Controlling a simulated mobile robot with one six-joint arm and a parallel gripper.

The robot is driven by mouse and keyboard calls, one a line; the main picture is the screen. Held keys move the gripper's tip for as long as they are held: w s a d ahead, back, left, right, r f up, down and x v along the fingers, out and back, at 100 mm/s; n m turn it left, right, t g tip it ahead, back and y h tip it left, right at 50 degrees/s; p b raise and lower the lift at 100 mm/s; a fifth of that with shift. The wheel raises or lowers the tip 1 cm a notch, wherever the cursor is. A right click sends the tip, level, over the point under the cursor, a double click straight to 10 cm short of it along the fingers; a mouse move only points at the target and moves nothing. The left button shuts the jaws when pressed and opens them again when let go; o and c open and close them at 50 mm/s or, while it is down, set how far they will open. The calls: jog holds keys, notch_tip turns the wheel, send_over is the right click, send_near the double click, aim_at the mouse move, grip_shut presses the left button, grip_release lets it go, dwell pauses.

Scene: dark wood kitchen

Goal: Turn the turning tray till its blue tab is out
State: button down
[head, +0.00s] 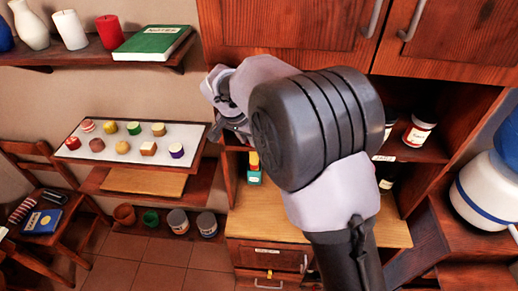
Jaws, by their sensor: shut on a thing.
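The turning tray and its blue tab cannot be made out in the head view; my arm covers the middle of the open cabinet. My gripper (236,128) shows only in part, at the end of my arm by the left side of the cabinet opening. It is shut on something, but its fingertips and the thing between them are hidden. A small green bottle or box with a yellow and red top (254,168) stands on the cabinet counter just below my gripper.
Jars (418,133) stand on the cabinet's right shelf. Wooden doors (440,40) hang above, and drawers (268,258) sit below the counter (262,212). At left, a white board (125,154) holds several small colourful items. A blue and white container (485,195) stands at far right.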

jog(key=shift+w+a+m, duration=0.2)
jog(key=shift+a+m, duration=0.2)
jog(key=c, duration=1.3)
grip_release()
